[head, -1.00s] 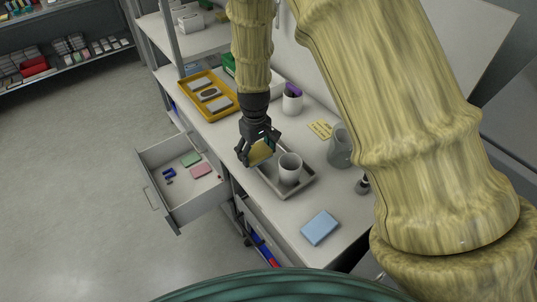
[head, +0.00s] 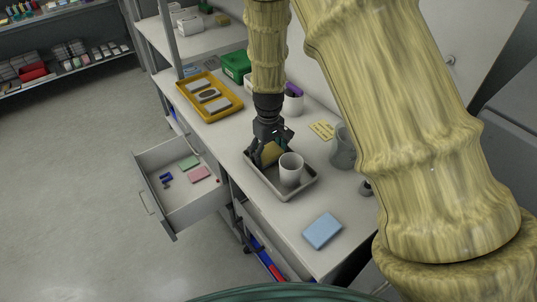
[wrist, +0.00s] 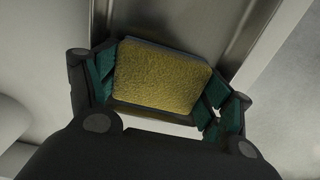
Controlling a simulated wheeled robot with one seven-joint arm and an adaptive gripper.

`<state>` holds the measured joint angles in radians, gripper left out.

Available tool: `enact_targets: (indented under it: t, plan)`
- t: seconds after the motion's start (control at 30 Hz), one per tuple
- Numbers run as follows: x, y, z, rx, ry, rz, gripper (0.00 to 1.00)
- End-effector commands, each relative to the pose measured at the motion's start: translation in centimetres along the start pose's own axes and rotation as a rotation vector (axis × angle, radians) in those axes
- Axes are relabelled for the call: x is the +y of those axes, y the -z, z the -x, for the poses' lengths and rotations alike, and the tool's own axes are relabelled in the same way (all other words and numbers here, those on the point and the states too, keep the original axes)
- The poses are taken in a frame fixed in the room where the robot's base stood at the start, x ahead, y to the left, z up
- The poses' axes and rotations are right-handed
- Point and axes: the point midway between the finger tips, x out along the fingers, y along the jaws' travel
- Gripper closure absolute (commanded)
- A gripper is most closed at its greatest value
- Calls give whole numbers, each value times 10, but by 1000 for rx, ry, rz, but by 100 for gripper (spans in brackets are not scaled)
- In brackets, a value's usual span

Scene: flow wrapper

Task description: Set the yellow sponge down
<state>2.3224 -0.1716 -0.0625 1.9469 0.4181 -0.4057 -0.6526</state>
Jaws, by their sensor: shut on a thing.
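The yellow sponge (head: 271,152) is between the fingers of my gripper (head: 267,154), over the far-left part of a grey tray (head: 283,197). In the wrist view the sponge (wrist: 160,76) fills the gap between the green-padded fingers of my gripper (wrist: 165,85). My gripper is shut on it. A white cup (head: 291,170) stands in the tray, just right of the sponge. Whether the sponge touches the tray floor cannot be told.
A blue sponge (head: 322,230) lies on the counter in front of the tray. A yellow-orange tray (head: 209,96) stands behind left. An open drawer (head: 181,193) at left holds green and pink pieces. A grey pitcher (head: 343,148) stands right of the tray.

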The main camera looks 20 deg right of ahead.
Motion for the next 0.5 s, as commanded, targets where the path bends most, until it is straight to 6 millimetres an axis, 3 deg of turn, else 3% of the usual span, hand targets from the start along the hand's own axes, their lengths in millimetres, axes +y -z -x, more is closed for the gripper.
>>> enact_targets:
  t: [0.3, 0.33, 0.37, 0.5]
  plan:
    - [0, 0, -2, 0, 0, 0, 33]
    - [0, 0, -2, 0, 0, 0, 17]
    - [0, 0, -1, 0, 0, 0, 11]
    - [0, 0, -1, 0, 0, 0, 11]
